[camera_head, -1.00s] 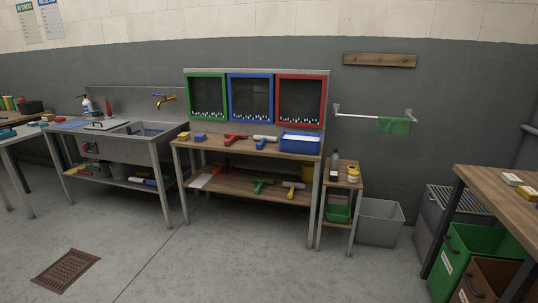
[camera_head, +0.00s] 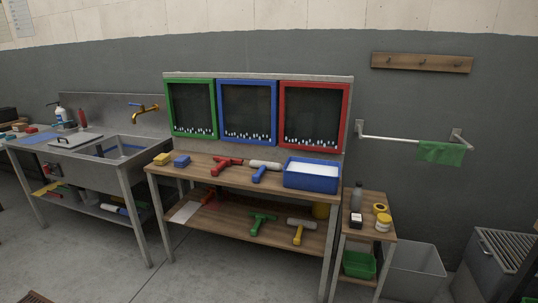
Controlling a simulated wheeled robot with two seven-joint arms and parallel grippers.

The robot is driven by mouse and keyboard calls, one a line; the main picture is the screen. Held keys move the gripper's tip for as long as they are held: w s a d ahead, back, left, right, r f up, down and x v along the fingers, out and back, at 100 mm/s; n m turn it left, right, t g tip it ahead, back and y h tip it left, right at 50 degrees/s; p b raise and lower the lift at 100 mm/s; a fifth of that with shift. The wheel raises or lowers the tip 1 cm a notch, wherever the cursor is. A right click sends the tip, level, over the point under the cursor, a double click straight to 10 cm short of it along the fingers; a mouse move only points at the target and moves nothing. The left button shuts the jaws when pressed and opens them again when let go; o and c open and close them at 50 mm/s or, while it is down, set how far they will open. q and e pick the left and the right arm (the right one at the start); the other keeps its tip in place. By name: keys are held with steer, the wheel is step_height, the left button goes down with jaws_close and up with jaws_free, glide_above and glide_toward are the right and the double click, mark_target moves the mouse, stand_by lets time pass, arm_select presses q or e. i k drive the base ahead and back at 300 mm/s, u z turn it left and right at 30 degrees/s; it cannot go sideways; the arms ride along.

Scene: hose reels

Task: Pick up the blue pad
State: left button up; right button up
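A small blue pad (camera_head: 181,161) lies on the wooden top of the workbench (camera_head: 215,175), near its left end. A yellow pad (camera_head: 162,159) lies just left of it. The blue pad is uncovered and nothing touches it from above. Neither of my grippers is in the head view.
On the bench top to the right are a red tool (camera_head: 226,165), a blue-handled roller (camera_head: 261,172) and a blue tray (camera_head: 311,184). A sink unit (camera_head: 105,172) stands left, a small side table (camera_head: 369,229) right. Grey floor in front is clear.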

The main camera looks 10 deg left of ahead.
mark_target(183, 160)
steer(key=u, duration=0.5)
steer(key=i, duration=3.25)
steer(key=z, duration=0.3)
